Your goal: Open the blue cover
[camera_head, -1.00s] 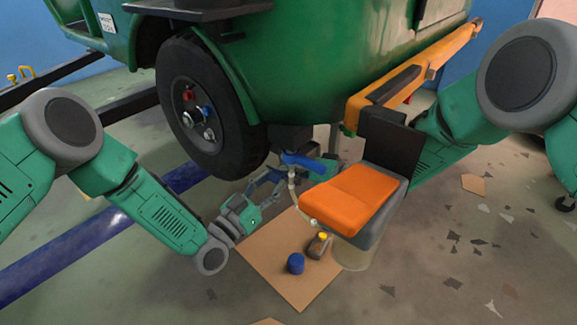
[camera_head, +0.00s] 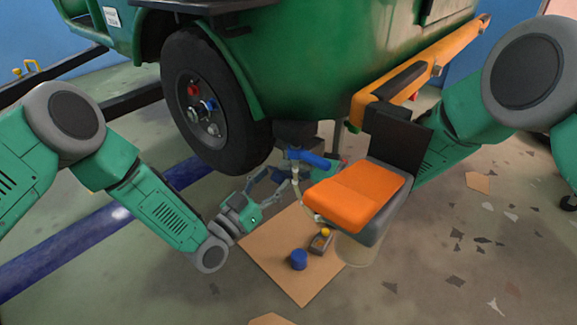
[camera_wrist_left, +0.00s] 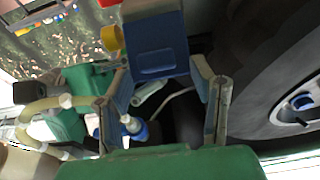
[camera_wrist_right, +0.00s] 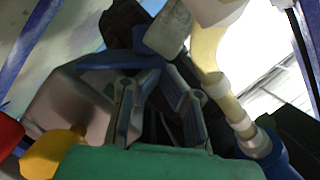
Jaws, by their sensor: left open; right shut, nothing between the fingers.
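A blue part that looks like the cover (camera_head: 316,160) sits below the green rickshaw body, beside the wheel, in the head view. In the left wrist view a broad blue panel (camera_wrist_left: 157,45) lies just ahead of my left gripper (camera_wrist_left: 165,95). That gripper's fingers are spread wide with nothing clearly held between them. My left gripper (camera_head: 281,182) is just left of and below the blue part in the head view. My right gripper (camera_wrist_right: 156,88) is shut and empty close to blue and grey parts in the right wrist view; the orange seat area hides it in the head view.
The black wheel (camera_head: 212,100) stands close above my left gripper. An orange seat (camera_head: 355,195) blocks the right side. A cardboard sheet (camera_head: 265,250) on the floor carries a blue cap (camera_head: 298,260) and a small container with a yellow top (camera_head: 321,240).

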